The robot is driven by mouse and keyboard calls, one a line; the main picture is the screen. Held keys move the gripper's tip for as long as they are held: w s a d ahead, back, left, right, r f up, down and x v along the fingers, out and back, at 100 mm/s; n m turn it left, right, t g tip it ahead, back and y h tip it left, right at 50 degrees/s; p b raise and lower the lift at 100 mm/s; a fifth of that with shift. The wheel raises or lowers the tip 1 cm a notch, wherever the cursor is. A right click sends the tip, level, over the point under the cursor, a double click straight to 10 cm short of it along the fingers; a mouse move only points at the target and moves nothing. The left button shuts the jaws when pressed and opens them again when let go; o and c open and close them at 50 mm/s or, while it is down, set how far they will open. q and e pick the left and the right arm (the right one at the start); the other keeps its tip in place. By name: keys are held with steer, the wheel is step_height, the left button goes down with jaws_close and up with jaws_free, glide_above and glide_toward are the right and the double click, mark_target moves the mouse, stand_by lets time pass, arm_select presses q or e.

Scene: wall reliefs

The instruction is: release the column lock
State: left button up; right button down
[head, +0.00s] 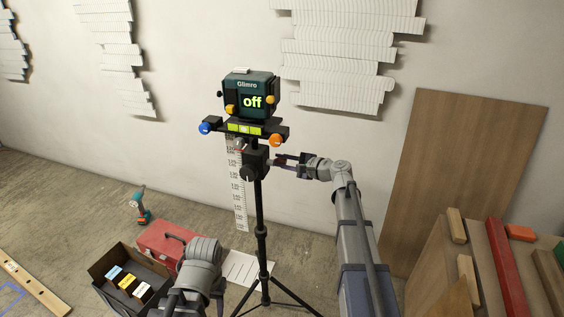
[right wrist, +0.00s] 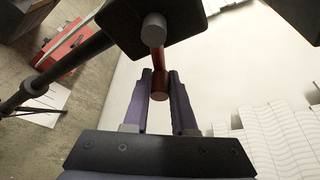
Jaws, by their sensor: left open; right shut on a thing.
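The black tripod (head: 261,210) stands upright with a dark column block (head: 257,158) near its top. A red lever (right wrist: 158,62) comes off a grey pivot on this block, which also shows in the right wrist view (right wrist: 130,18). My right gripper (head: 283,160) reaches in from the right and is shut on the red lever; its purple fingers (right wrist: 160,88) lie on both sides of the lever's end. A green device (head: 251,92) reading "off" sits on top of the tripod. My left gripper (head: 217,291) is low at the bottom, open, its jaws largely hidden by its wrist.
A white scale strip (head: 240,200) hangs behind the tripod. A red toolbox (head: 160,241), a black box of small packs (head: 103,268) and a drill (head: 140,205) stand on the floor at left. A brown panel (head: 465,170) leans on the wall at right, near stacked boards.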

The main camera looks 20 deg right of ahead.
steer(key=shift+w+r+n+t+b, duration=0.1)
steer(key=shift+r+n+t+b, duration=0.35)
steer(key=shift+n, duration=0.55)
steer(key=shift+d+r+n+t, duration=0.1)
steer(key=shift+r+n+t, duration=0.35)
steer(key=shift+r+n, duration=0.35)
steer(key=shift+w+f, duration=0.1)
steer(key=shift+f, duration=0.05)
steer(key=c, duration=0.7)
jaws_free()
steer(key=shift+c, duration=0.2)
steer(key=v, duration=0.8)
